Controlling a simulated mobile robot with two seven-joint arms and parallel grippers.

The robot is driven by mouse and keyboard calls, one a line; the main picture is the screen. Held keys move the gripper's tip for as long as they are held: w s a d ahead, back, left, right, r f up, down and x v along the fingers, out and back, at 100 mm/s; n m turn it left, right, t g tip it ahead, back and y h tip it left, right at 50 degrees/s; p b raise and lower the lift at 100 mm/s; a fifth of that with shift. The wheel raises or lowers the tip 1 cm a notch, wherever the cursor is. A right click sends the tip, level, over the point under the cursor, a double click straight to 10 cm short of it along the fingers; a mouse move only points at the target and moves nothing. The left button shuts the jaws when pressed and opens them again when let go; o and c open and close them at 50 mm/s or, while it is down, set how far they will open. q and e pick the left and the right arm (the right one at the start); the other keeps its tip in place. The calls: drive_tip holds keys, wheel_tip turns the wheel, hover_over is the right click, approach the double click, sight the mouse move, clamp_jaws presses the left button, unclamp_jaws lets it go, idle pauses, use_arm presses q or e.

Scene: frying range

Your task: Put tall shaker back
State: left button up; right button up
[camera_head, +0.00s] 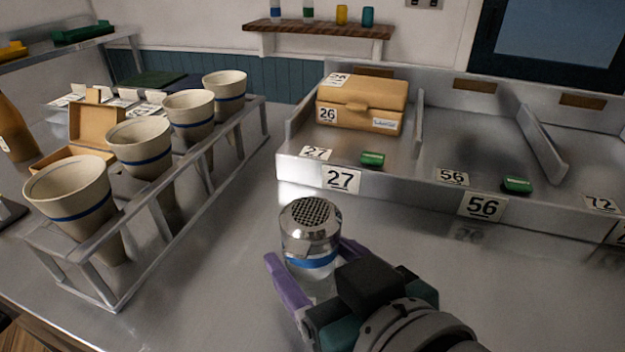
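The shaker (310,229) has a perforated metal top, a blue band and a clear lower part. It is upright over the steel counter in the middle front. My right gripper (308,262), with purple fingers, comes in from the lower right, one finger on each side of the shaker's lower part. The fingers look closed on it. The shaker's base is partly hidden by the gripper, so I cannot tell whether it touches the counter. My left gripper is not in view.
A metal rack (170,247) with several blue-banded cups stands at left. A steel divided tray (408,175) with numbered labels, a tan box (362,103) and green items is at the back right. A wooden wall shelf (320,30) holds small bottles. Counter (225,290) between rack and gripper is clear.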

drive_tip(key=shift+o, duration=1.4)
drive_tip(key=shift+r, duration=0.1)
drive_tip(key=shift+s+r, duration=0.15)
drive_tip(key=p+v, duration=0.1)
drive_tip(key=v, duration=1.1)
drive_tip(key=d+f+m+g+h, duration=0.1)
drive_tip(key=d, duration=0.2)
drive_tip(key=d+f+m+g+h, duration=0.1)
drive_tip(key=d+h, duration=0.1)
drive_tip(key=d, duration=0.1)
drive_tip(key=d+f+g+h, duration=0.1)
drive_tip(key=d+h, duration=0.1)
drive_tip(key=shift+d+f+m, duration=0.25)
drive_tip(key=shift+d+m, duration=0.15)
drive_tip(key=shift+s+d+f+m+g+h, duration=0.2)
drive_tip(key=shift+s+d+f+g, duration=0.1)
drive_tip(key=shift+s+d+g, duration=0.25)
drive_tip(key=shift+s+d+f+m+g+h, duration=0.1)
drive_tip(key=shift+s+d+f+g+h, duration=0.15)
drive_tip(key=shift+s+d+g, duration=0.3)
drive_tip(key=s+g, duration=0.1)
drive_tip(key=s+d+g, duration=0.1)
drive_tip(key=s, duration=0.1)
drive_tip(key=s+d+f+g, duration=0.1)
drive_tip(key=s, duration=0.1)
drive_tip(key=shift+s, duration=0.1)
